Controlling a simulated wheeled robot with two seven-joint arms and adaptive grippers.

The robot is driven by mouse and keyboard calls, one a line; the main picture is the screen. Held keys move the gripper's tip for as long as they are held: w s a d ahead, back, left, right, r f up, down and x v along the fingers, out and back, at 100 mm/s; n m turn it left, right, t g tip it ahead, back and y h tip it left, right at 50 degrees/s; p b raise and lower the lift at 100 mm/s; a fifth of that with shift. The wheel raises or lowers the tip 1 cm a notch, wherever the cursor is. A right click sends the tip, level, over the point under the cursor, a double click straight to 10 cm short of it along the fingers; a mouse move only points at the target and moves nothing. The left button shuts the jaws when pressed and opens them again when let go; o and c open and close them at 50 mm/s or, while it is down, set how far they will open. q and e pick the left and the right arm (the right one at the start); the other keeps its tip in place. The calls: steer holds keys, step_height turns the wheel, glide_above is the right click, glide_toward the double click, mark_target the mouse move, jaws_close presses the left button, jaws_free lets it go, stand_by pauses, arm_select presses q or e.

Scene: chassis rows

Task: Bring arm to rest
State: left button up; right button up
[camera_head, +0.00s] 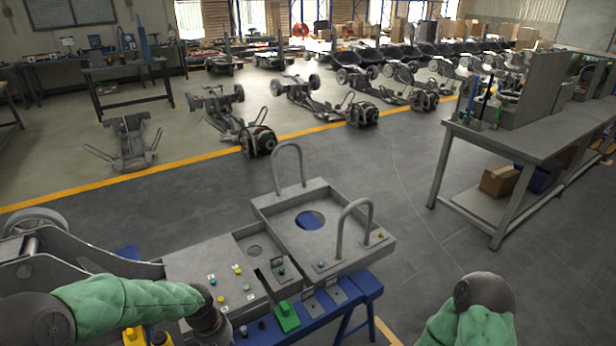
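My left arm (130,303) comes in from the lower left in a green sleeve. It bends down at a dark grey wrist part (208,318) over the near left of a grey workstation panel (190,262). The fingers of my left gripper lie below the picture's edge. My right arm (468,326) shows at the bottom right as a green sleeve with a round grey joint (485,292), over open floor. My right gripper is out of the picture.
The panel carries small coloured knobs, a green block (286,317) and a tray with two upright hoops (288,165), on a blue stand (366,286). A grey workbench (540,140) stands at right. Chassis rows (240,120) fill the back. Floor between panel and bench is clear.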

arm_select(q)
steer(key=s+d+f+m+h+p, duration=0.1)
steer(key=s+d+f, duration=0.4)
steer(key=s+f, duration=0.2)
steer(key=s+d+f+h, duration=0.1)
steer(key=s+d+f, duration=0.5)
steer(key=s+f, duration=0.2)
step_height(320, 180, down, 2)
steer(key=shift+s+d+f+m+p, duration=0.25)
steer(key=shift+m+p, duration=0.1)
steer(key=shift+m, duration=0.05)
stand_by(0.3)
